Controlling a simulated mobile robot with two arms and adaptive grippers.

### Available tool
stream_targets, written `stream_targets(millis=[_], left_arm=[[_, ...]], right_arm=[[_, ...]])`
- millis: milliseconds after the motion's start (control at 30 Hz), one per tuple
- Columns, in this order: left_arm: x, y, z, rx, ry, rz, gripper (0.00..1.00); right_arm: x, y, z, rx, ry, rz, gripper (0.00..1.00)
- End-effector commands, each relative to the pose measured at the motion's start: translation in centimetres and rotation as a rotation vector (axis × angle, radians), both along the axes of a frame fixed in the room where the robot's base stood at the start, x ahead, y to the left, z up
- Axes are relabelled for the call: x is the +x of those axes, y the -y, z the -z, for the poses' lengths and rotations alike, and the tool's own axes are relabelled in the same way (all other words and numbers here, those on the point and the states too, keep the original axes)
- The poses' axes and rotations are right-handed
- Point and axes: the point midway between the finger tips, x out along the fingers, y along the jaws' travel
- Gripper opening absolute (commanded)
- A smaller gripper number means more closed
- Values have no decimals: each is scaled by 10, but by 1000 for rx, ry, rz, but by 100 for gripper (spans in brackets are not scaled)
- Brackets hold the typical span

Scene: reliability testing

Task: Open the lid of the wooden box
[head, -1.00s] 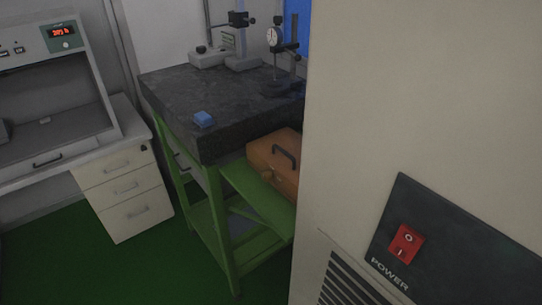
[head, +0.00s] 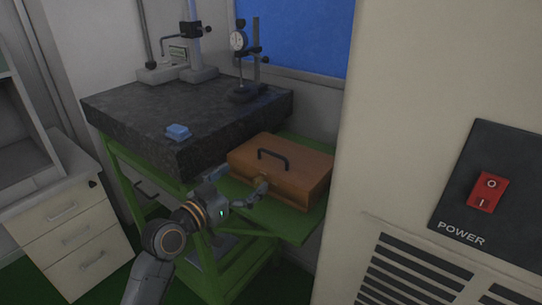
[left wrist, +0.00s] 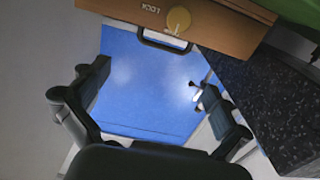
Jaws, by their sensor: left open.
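The wooden box (head: 300,178) is orange-brown, with a dark handle (head: 273,157) on its lid, and sits on a green shelf beside the granite plate. Its lid looks shut. My left gripper (head: 243,180) is open and empty, just in front of the box's latch side; whether it touches cannot be told. In the left wrist view the box (left wrist: 225,22) shows upside down along the top, with a round brass latch (left wrist: 178,22) beside the word LOCK and the handle (left wrist: 165,42) below. The open fingers (left wrist: 150,78) spread on both sides there. My right gripper is out of view.
The dark granite plate (head: 135,110) on a green stand holds a blue block (head: 178,132), a dial gauge stand (head: 240,60) and a grey instrument (head: 190,70). A pale cabinet with a red power switch (head: 487,190) stands close to the box's right.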

Motion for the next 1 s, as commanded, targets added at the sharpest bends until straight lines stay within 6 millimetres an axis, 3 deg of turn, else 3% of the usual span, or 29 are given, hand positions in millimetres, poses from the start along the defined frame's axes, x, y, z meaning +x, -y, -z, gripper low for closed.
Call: stream_targets(millis=[200, 600, 1000], left_arm=[[34, 24, -2, -2, -4, -1, 100], [88, 63, 0, 1, -3, -2, 100], [102, 73, 2, 2, -2, -3, 100]], right_arm=[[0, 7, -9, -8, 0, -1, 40], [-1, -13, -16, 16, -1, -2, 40], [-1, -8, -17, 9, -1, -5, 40]])
